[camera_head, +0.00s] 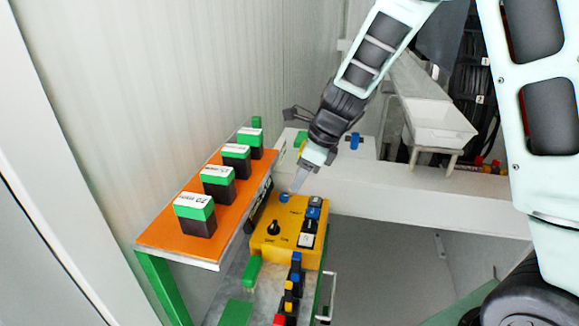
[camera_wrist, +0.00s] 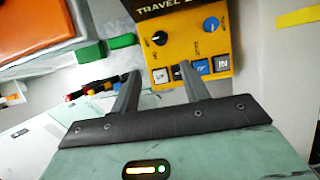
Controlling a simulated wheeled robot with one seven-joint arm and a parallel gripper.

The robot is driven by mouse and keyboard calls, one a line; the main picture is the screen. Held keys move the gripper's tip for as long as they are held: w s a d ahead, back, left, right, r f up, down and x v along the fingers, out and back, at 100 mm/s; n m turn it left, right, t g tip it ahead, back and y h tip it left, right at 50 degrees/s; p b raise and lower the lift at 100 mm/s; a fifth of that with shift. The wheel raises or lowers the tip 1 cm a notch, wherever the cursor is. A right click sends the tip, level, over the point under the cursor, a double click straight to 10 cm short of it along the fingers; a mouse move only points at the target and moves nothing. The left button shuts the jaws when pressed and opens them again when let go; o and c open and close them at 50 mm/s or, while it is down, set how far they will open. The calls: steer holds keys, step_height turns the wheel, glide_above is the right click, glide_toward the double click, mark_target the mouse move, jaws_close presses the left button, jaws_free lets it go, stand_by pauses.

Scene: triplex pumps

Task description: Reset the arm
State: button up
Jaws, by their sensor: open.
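My arm reaches down from the top right in the head view. My gripper (camera_head: 299,180) is just above the far end of a yellow control box (camera_head: 267,243). The box has a blue knob (camera_head: 284,197), a black knob (camera_head: 273,228) and several square buttons. In the wrist view my gripper (camera_wrist: 162,80) shows two dark fingers spread apart, with nothing between them. The yellow box (camera_wrist: 185,45) lies beyond the fingertips there, with the blue knob (camera_wrist: 211,24) and black knob (camera_wrist: 159,38) visible. I cannot tell whether a finger touches the box.
An orange shelf (camera_head: 165,240) with several green-and-black blocks stands left of the box. Small coloured switches (camera_head: 290,285) and a metal handle (camera_head: 328,295) are in front. A white tray (camera_head: 440,120) stands at the back right. Grey floor (camera_head: 390,260) is clear on the right.

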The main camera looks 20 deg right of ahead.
steer(key=s+d+r+n+h, duration=0.15)
steer(key=s+d+n, duration=0.25)
steer(key=s+n, duration=0.65)
steer(key=s+d+r+n+h, duration=0.1)
steer(key=s+d+n+h, duration=0.35)
steer(key=n, duration=1.05)
steer(key=s+a+f+n+g+y+b, duration=0.1)
steer(key=s+a+n+b, duration=0.1)
steer(key=s+a+n, duration=0.2)
steer(key=s+a+f+n+g+y+b, duration=0.1)
steer(key=s+a+f+n+y+b, duration=0.1)
steer(key=s+a, duration=0.8)
steer(key=a+n+b, duration=0.1)
steer(key=a, duration=0.4)
steer(key=shift+a+f+n+g, duration=0.3)
steer(key=shift+a+n+g, duration=0.05)
steer(key=shift+a+g, duration=0.05)
